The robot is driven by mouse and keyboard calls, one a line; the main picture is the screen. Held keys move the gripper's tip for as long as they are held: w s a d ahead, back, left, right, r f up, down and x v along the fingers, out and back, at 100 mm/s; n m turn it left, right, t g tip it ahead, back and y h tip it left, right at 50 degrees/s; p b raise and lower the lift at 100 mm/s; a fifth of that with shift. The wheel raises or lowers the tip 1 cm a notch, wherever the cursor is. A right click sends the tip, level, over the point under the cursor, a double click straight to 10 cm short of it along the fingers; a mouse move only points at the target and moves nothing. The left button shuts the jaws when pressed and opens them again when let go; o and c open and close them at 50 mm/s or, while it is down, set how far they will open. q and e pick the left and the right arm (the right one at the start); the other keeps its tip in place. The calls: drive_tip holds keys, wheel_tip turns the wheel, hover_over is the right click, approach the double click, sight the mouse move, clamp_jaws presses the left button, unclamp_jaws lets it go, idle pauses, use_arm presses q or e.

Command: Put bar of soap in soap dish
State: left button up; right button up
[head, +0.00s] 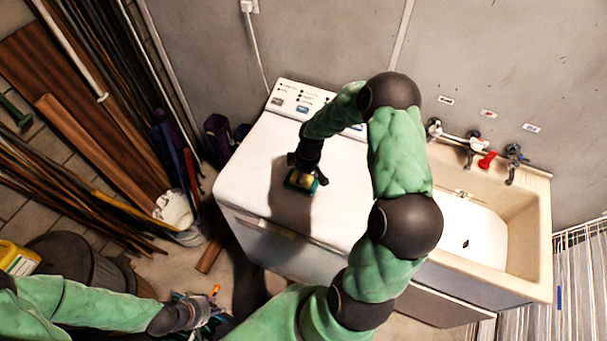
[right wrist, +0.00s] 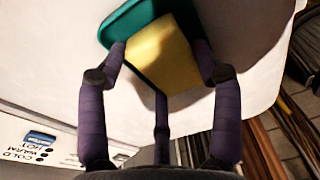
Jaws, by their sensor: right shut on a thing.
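The yellow bar of soap (right wrist: 165,55) is between the fingers of my right gripper (right wrist: 160,60), which is shut on it. The teal soap dish (right wrist: 130,22) shows just beyond the soap in the right wrist view. In the head view the soap (head: 300,180) and the dish (head: 316,187) overlap on the white machine top, under my right gripper (head: 304,171). I cannot tell whether the soap touches the dish. My left gripper (head: 192,315) is low at the left, away from both, and its fingers are unclear.
The white washing machine (head: 255,165) has a mostly clear top and a control panel (head: 298,98) at its back. A beige sink (head: 530,225) with taps stands to its right. Planks and poles (head: 75,140) lean at the left, near a bucket (head: 190,236).

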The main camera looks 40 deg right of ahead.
sight(308, 177)
drive_tip(key=shift+f, duration=0.2)
drive_tip(key=o, duration=1.3)
drive_tip(key=shift+f, duration=0.1)
drive_tip(key=shift+r, duration=0.3)
wheel_tip(308, 177, up, 12)
drive_tip(key=s, duration=0.1)
drive_tip(key=shift+d+f, duration=0.15)
drive_tip(key=shift+d, duration=0.2)
drive_tip(key=shift+s, duration=0.15)
